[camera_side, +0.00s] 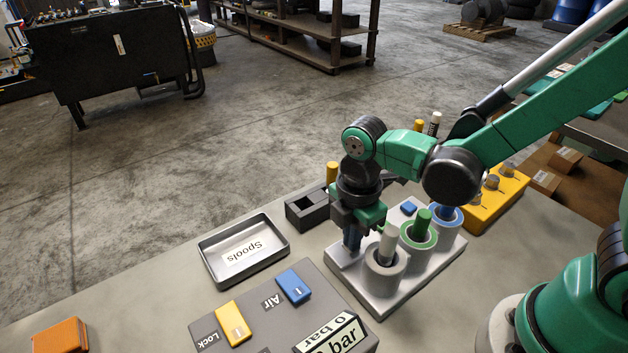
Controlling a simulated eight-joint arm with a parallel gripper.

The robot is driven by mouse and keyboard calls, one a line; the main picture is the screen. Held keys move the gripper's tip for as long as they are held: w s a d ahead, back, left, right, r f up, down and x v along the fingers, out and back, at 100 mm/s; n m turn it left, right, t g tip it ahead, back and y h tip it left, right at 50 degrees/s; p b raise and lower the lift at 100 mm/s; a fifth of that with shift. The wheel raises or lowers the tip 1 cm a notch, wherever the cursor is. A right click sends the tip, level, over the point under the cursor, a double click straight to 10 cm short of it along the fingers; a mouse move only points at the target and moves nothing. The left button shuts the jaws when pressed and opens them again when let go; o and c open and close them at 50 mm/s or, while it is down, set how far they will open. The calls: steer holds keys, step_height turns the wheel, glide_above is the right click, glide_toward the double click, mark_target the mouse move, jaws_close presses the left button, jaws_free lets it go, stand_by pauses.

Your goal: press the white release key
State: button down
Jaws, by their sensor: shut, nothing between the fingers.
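A light grey block (382,304) stands on the table with three round sockets. A small blue key (408,208) sits on the block behind the sockets. My gripper (352,246) is shut and empty, pointing down over the block's left end, just left of the grey-white spool. I cannot make out the white release key; my gripper may hide it. Whether the fingertips touch the block is unclear.
A grey tray labelled "Spools" (212,273) lies empty at left. A grey box (262,328) in front carries a yellow Lock key (233,323) and a blue Air key (293,286). A dark open box (307,214) stands behind my gripper, a yellow rack (497,200) at right.

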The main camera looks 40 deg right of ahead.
steer(key=shift+f, duration=0.4)
steer(key=shift+r, duration=0.1)
step_height(320, 180, up, 14)
steer(key=shift+r, duration=0.15)
stand_by(0.5)
stand_by(0.5)
